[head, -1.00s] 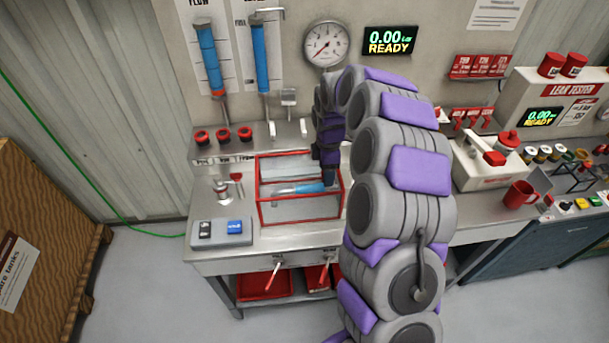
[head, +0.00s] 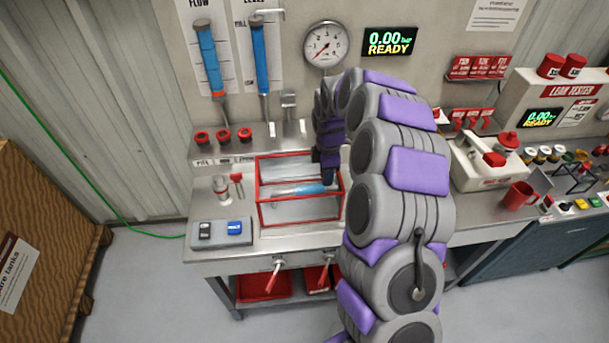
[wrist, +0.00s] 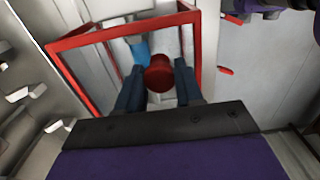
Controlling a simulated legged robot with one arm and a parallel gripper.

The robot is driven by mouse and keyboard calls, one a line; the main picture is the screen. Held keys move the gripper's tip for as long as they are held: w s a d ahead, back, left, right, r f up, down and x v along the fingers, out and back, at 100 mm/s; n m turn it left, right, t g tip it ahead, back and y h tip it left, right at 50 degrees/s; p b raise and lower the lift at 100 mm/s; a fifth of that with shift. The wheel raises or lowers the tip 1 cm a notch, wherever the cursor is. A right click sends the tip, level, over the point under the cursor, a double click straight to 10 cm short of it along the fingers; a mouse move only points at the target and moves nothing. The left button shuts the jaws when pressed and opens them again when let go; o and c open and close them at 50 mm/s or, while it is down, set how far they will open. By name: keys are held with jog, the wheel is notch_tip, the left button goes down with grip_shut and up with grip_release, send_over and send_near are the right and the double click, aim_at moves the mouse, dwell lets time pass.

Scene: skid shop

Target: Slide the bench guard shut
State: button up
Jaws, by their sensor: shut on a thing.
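The bench guard (head: 258,182) is a red-edged box with clear panels on the steel bench, left of my arm. In the wrist view its red frame (wrist: 118,33) fills the upper middle. A blue-and-grey cylinder (head: 300,189) lies inside, seen through the panels; its blue part (wrist: 141,52) shows in the wrist view. My gripper (head: 328,178) is at the guard's right side, largely hidden by my arm in the head view. In the wrist view my gripper (wrist: 159,92) has its dark blue fingers on either side of a red round knob (wrist: 159,73), shut on it.
A grey box with black and blue switches (head: 221,232) stands at the bench's left front. A small clamp-like fitting (head: 222,187) is just left of the guard. Red rings (head: 223,136) sit on the ledge behind. Red bins (head: 263,287) are below.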

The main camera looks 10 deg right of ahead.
aim_at(338, 179)
jog(key=shift+w+d+r+p, duration=0.1)
jog(key=shift+d+p, duration=0.25)
jog(key=shift+d, duration=1.5)
jog(key=shift+d+p, duration=0.4)
jog(key=shift+d, duration=1.4)
jog(key=d, duration=0.3)
jog(key=shift+w+d+r+p, duration=0.1)
jog(key=shift+d+p, duration=0.05)
jog(key=shift+p, duration=0.2)
jog(key=shift+d, duration=0.15)
jog(key=shift+d+p, duration=0.3)
jog(key=shift+d, duration=1.3)
